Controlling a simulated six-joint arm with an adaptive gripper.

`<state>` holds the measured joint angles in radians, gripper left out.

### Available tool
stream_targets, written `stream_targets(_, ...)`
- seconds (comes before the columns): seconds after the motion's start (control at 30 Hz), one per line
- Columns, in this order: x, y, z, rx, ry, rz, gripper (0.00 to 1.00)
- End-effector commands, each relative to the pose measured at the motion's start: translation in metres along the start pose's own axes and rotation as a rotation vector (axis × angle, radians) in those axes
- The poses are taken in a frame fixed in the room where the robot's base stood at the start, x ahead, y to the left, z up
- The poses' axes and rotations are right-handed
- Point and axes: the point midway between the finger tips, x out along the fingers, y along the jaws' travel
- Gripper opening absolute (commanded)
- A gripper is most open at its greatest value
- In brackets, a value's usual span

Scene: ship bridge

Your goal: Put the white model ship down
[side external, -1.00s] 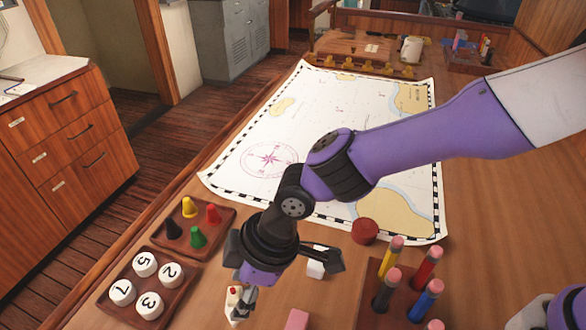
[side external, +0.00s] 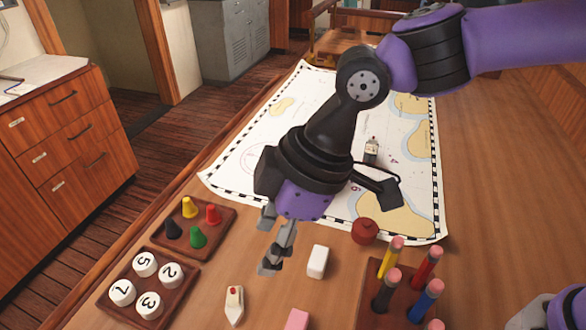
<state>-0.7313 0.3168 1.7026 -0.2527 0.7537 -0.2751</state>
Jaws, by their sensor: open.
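The white model ship (side external: 234,307) sits on the table near the front, just right of the tray of numbered discs. It has a cream-white hull with a small red part toward its far end. My gripper (side external: 274,258) is open and empty, up and to the right of the ship and apart from it. The ship is in full view, with nothing touching it.
A white block (side external: 317,262) and a pink block (side external: 297,320) stand right of the ship. A tray of numbered discs (side external: 182,284), a tray of coloured pegs (side external: 225,236), a pencil holder (side external: 370,293) and a red round piece (side external: 364,231) are nearby. A chart (side external: 235,140) lies behind.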

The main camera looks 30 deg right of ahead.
Motion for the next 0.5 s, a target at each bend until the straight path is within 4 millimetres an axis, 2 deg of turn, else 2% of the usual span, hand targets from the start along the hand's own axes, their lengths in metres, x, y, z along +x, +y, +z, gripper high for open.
stream_targets(0.07,-0.011,0.007,0.006,0.032,0.002,0.017,0.60)
stream_targets(0.17,-0.038,0.029,0.028,0.141,0.011,0.073,0.60)
stream_targets(0.27,-0.079,0.056,0.074,0.338,0.024,0.169,0.60)
stream_targets(0.3,-0.095,0.063,0.095,0.426,0.030,0.212,0.60)
stream_targets(0.4,-0.127,0.070,0.150,0.640,0.046,0.313,0.60)
stream_targets(0.5,-0.147,0.066,0.199,0.834,0.061,0.404,0.60)
